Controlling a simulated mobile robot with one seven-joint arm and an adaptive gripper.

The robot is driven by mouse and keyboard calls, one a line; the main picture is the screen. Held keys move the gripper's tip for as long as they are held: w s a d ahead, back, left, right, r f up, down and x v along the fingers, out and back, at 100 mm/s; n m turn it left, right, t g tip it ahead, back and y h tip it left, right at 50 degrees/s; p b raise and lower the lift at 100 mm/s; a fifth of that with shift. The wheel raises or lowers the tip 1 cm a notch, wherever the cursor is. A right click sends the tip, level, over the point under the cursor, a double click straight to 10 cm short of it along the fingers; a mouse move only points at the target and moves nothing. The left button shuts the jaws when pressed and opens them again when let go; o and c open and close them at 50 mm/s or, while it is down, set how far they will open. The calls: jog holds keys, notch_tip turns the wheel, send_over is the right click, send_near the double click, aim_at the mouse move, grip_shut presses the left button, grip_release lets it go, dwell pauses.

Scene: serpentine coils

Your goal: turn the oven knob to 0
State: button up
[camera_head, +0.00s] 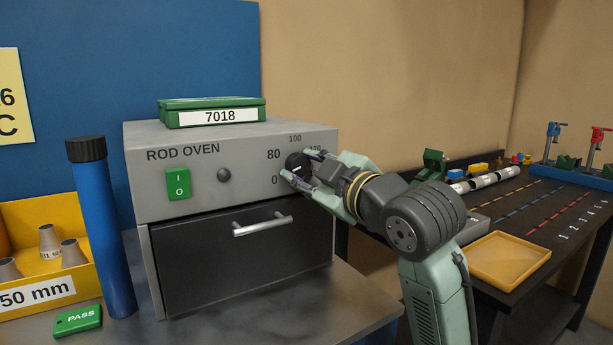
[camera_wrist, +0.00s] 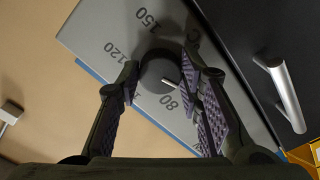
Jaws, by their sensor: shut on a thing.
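The oven knob (camera_head: 296,161) is a dark round dial on the right of the grey rod oven's front panel. Its scale reads 0, 80, 100 and 120 in the head view. In the wrist view the knob (camera_wrist: 157,70) has a white pointer line (camera_wrist: 172,84) slanting to the lower right, near the 80 mark (camera_wrist: 167,101); 150 and 120 show too. The 0 mark (camera_head: 275,180) sits at the knob's lower left in the head view; I cannot make it out in the wrist view. My gripper (camera_head: 298,166) is shut on the knob, one finger on each side.
The oven door has a silver handle (camera_head: 262,226) below the knob. A green 7018 box (camera_head: 211,112) lies on the oven. A blue tube (camera_head: 102,230) and yellow bin (camera_head: 38,285) stand left. A yellow tray (camera_head: 510,258) lies on the right-hand table.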

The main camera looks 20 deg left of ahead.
jog(key=shift+f+n+b, duration=0.1)
jog(key=shift+n+b, duration=0.25)
jog(key=shift+n, duration=0.85)
jog(key=o, duration=1.2)
jog(key=v, duration=1.2)
jog(key=shift+s+d, duration=0.1)
